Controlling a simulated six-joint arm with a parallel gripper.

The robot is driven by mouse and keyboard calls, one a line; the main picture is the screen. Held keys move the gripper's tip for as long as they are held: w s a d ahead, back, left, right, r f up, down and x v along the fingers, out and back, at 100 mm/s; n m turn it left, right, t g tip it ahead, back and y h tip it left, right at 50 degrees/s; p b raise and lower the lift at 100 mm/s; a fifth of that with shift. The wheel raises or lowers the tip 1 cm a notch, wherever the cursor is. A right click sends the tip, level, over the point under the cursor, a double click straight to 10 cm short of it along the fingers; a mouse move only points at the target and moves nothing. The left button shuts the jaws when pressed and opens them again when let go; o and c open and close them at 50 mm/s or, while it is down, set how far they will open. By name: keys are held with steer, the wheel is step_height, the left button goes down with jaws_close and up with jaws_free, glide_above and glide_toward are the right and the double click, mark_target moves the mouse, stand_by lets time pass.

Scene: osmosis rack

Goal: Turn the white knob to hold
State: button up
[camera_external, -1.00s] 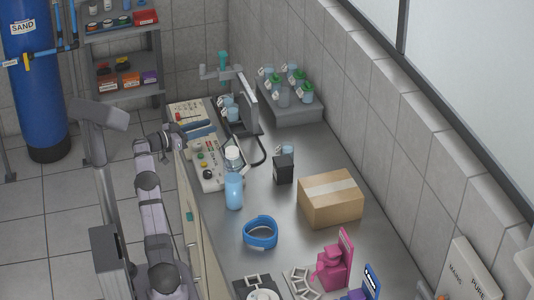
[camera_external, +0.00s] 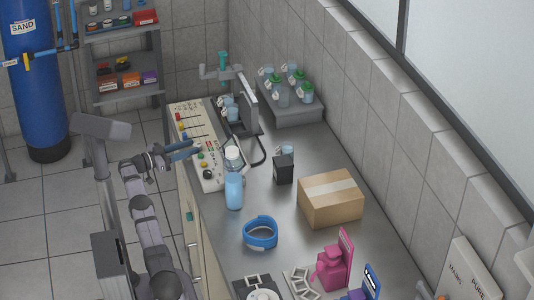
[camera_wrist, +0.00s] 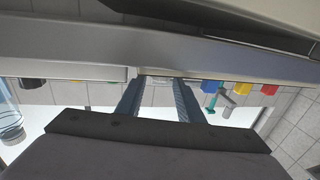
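A cream control panel (camera_external: 219,178) lies along the left edge of the counter, with coloured buttons, several sliders and a black knob (camera_external: 208,174). I cannot clearly make out the white knob in either view. My gripper (camera_external: 194,144) is at the left edge of the panel, around its middle. Its two blue-grey fingers point towards the panel. In the wrist view the fingers (camera_wrist: 158,82) stand apart with nothing held between them.
A black box (camera_external: 283,169), a cardboard box (camera_external: 331,199) and a blue ring (camera_external: 260,232) are farther right on the counter.

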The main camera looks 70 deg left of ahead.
mark_target(199, 145)
steer(key=shift+w+a, duration=0.15)
steer(key=shift+w, duration=0.75)
steer(key=shift+w+a, duration=0.15)
steer(key=shift+w, duration=0.7)
steer(key=c, duration=0.8)
steer(key=shift+f, duration=0.1)
steer(key=shift+a+y+b, duration=0.1)
steer(key=shift+y+b, duration=0.2)
steer(key=shift+b, duration=0.7)
steer(key=y+b, duration=0.1)
steer(key=b, duration=0.1)
steer(key=n+b, duration=0.1)
steer(key=b, duration=0.1)
steer(key=shift+r+n+g+y, duration=0.2)
steer(key=shift+n+g+y, duration=0.1)
steer(key=shift+y, duration=0.1)
